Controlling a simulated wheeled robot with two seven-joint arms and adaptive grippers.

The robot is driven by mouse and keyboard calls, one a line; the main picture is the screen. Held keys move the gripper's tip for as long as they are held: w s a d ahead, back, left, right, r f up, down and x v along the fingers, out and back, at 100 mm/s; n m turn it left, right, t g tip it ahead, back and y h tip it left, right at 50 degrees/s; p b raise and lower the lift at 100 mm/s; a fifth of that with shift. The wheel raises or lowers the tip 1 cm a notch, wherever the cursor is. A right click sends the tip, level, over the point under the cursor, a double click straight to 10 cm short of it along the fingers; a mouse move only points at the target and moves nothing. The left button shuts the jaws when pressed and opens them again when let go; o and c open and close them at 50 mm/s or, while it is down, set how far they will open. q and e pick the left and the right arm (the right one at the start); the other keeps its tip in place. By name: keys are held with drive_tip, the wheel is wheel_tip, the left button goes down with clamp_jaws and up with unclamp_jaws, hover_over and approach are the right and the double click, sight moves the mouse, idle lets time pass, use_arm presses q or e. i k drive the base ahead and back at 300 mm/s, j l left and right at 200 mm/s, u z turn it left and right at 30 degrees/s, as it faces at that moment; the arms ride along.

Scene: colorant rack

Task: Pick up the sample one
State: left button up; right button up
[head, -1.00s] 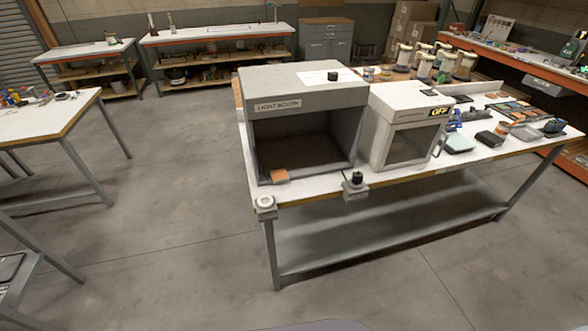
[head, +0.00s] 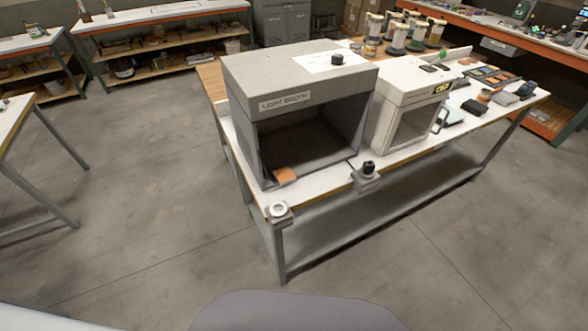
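No object in view is labelled as sample one. A small orange-brown panel (head: 285,175) lies at the front left of the floor of the grey light booth (head: 262,150), and I cannot tell whether it is the sample. The booth is open at the front and stands on the left part of a white-topped bench (head: 402,151). Several small coloured panels (head: 490,75) lie farther back on the right of the bench. Neither of my grippers is in view.
Two small devices are at the bench's front edge, one with a ring (head: 279,212), one with a black knob (head: 367,176). Lidded jars (head: 397,40) stand behind. The floor left (head: 135,170) is clear.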

sight(284, 175)
drive_tip(key=i+j+z, duration=0.1)
drive_tip(key=j+z, duration=0.75)
drive_tip(key=j, duration=0.2)
drive_tip(key=j+z, duration=0.4)
drive_tip(key=k+j, duration=0.05)
drive_tip(key=j, duration=0.05)
